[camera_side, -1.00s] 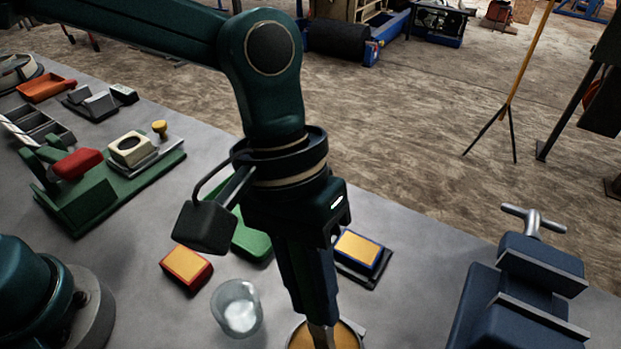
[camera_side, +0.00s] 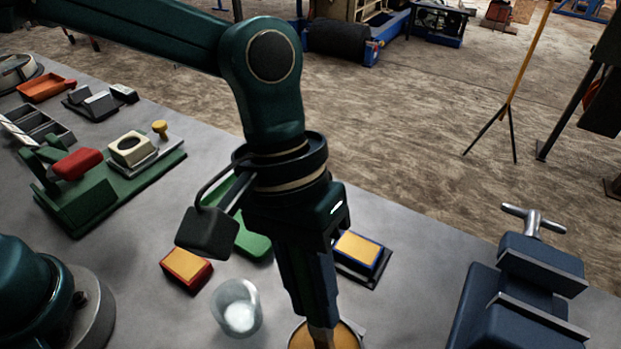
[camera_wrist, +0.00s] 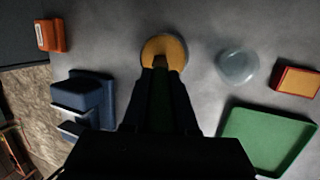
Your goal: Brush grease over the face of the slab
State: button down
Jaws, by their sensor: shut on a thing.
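My gripper (camera_side: 318,318) points down at the front of the bench, shut on a slim tan piece (camera_side: 322,336), which looks like a brush handle. Its lower end is over or in a round tin with an amber-orange top (camera_side: 350,338), cut off by the picture's bottom edge. In the wrist view, my gripper (camera_wrist: 162,72) reaches the near side of the same round tin (camera_wrist: 155,44). The fingers hide most of the held piece, and its bristles do not show. I cannot tell which thing is the slab.
A clear glass (camera_side: 238,309) and a red block with yellow top (camera_side: 187,268) stand left of the tin. A blue yellow-topped block (camera_side: 359,249) and a green tray (camera_wrist: 268,135) are near. A blue vise (camera_side: 530,290) stands right. Bare bench lies between.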

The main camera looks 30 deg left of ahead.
aim_at(301, 293)
jog(key=shift+f, duration=0.1)
dwell(0.3)
jog(key=shift+r, duration=3.55)
jog(key=shift+s+a+f+m, duration=0.1)
jog(key=shift+s+a+m, duration=0.3)
jog(key=shift+m, duration=0.6)
jog(key=w+a+n, duration=0.1)
jog(key=w+a, duration=0.3)
jog(key=a, duration=1)
jog(key=w+a+n, duration=0.1)
jog(key=w+a, duration=0.2)
jog(key=a, duration=1.1)
jog(key=shift+w+a, duration=0.15)
jog(key=shift+w, duration=0.25)
jog(key=shift+t, duration=0.3)
